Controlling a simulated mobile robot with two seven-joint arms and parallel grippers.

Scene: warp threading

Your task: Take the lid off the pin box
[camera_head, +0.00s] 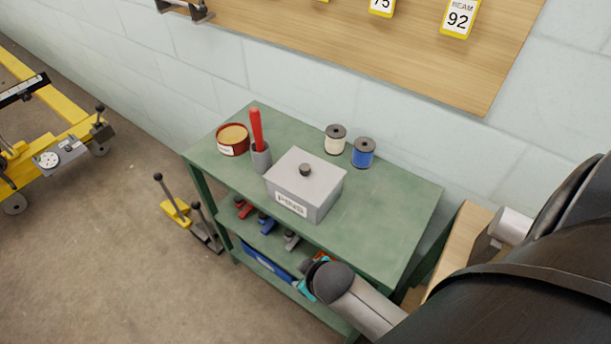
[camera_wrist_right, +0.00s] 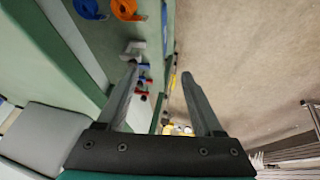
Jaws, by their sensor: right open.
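The grey pin box (camera_head: 291,203), labelled PINS, stands upright on the green cart top. Its flat grey lid (camera_head: 325,177) is on it, with a dark round knob (camera_head: 305,169) in the middle. My right arm comes in from the right in the head view. My right gripper, with a teal part (camera_head: 303,289), is low in front of the cart, below the box and apart from the lid; its fingers are largely hidden there. In the right wrist view my right gripper (camera_wrist_right: 158,68) has its two fingers spread with nothing held between them. My left gripper is not in view.
A grey cup (camera_head: 261,158) with a red stick and a red tin (camera_head: 233,140) stand left of the box. A white spool (camera_head: 335,140) and a blue spool (camera_head: 363,153) stand behind it. The cart top's right part (camera_head: 395,215) is clear. Clamps and a blue bin (camera_head: 266,262) are below.

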